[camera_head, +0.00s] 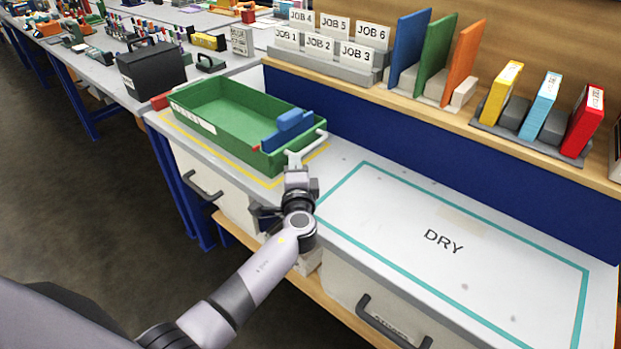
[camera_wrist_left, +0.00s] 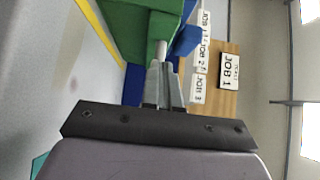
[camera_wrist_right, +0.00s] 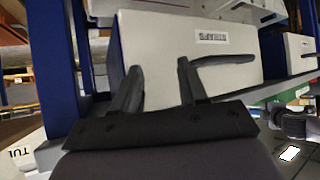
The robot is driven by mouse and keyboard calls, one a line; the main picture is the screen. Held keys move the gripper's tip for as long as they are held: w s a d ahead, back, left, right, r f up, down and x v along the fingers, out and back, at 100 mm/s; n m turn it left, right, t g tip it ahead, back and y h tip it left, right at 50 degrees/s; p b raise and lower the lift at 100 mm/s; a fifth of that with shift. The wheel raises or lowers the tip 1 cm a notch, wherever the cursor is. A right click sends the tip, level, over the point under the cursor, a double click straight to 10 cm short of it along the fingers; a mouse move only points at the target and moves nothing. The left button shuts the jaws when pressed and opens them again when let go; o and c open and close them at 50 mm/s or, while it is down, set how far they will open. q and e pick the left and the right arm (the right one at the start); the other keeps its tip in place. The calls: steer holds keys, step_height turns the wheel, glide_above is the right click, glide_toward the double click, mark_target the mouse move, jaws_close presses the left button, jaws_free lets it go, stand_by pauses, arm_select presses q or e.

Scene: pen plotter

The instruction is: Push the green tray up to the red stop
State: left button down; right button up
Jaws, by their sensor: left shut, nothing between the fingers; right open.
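The green tray (camera_head: 230,118) lies on the white bench inside a yellow outline, with a pale bar handle (camera_head: 312,145) at its near right end. The red stop (camera_head: 161,101) is a small block at the tray's far left end; I cannot tell whether they touch. My left gripper (camera_head: 293,160) is shut and empty, its fingertips at the handle end of the tray. In the left wrist view the shut fingers (camera_wrist_left: 163,85) point at the handle (camera_wrist_left: 162,50) and the green tray (camera_wrist_left: 132,28); contact is unclear. My right gripper (camera_wrist_right: 158,78) is open and empty, facing a white drawer front.
A blue piece (camera_head: 288,128) sits at the tray's handle end. A black box (camera_head: 150,69) stands beyond the red stop. A blue panel (camera_head: 420,143) and wooden shelf with binders run behind. The teal DRY area (camera_head: 445,240) is clear. Drawer handles (camera_head: 385,322) jut from the front.

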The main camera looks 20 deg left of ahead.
mark_target(269, 159)
arm_select(q)
steer(key=w+a, duration=0.1)
steer(key=a, duration=0.1)
steer(key=w+a+b, duration=0.1)
steer(key=a, duration=0.2)
steer(key=a+b, duration=0.1)
steer(key=a, duration=0.1)
steer(key=shift+w+a+f, duration=0.1)
steer(key=shift+w+a, duration=0.2)
steer(key=shift+w, duration=0.1)
steer(key=shift+w+a, duration=0.1)
steer(key=shift+a, duration=0.15)
steer(key=shift+d, duration=0.1)
